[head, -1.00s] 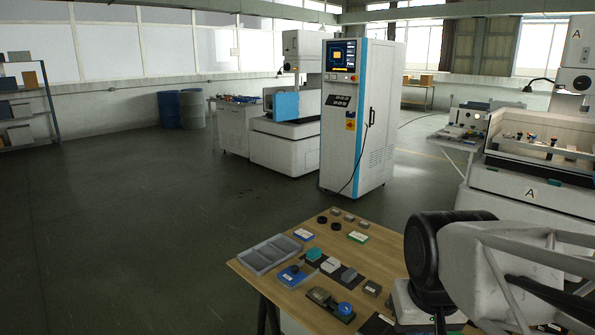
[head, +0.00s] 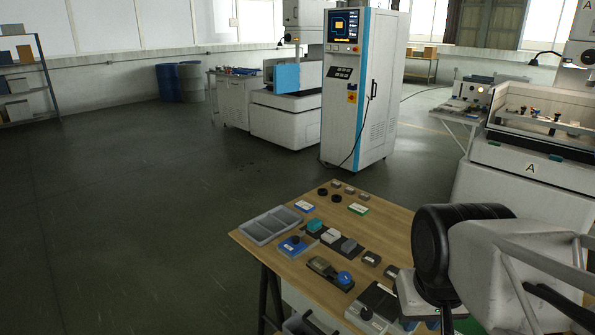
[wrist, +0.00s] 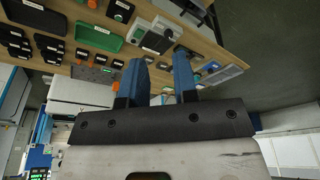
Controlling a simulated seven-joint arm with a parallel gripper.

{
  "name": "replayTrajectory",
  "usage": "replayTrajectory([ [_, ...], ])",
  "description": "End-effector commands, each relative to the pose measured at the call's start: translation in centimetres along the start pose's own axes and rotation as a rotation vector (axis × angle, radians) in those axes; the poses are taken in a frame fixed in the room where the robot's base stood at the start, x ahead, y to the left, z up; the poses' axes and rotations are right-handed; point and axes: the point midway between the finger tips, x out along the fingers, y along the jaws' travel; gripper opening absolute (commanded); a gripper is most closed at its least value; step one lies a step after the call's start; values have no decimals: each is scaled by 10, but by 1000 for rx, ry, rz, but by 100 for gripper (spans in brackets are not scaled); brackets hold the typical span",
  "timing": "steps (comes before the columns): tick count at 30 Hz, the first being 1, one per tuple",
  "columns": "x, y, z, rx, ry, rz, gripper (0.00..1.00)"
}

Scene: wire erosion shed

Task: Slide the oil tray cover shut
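My gripper (wrist: 158,72) shows in the wrist view with its two blue fingers apart and nothing between them. The fingers point toward the workbench, with clear space around the tips. I cannot tell for certain which object is the oil tray cover. A grey box with a dark top and a black knob (head: 367,313) stands at the bench's near edge, partly cut off by my arm. A grey labelled box (wrist: 139,33) shows in the wrist view.
In the wrist view a green tray (wrist: 57,17) lies among black cases. Open floor lies left of the bench.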

Motion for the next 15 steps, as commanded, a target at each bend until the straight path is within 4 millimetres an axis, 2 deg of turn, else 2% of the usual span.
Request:
replayTrajectory([
  [1, 0, 0, -3, 0, -1, 0, 35],
  [6, -1, -3, -20, -1, -9, -2, 59],
  [11, -1, -7, -48, -2, -20, -4, 59],
  [15, 0, -12, -79, -3, -31, -6, 59],
])
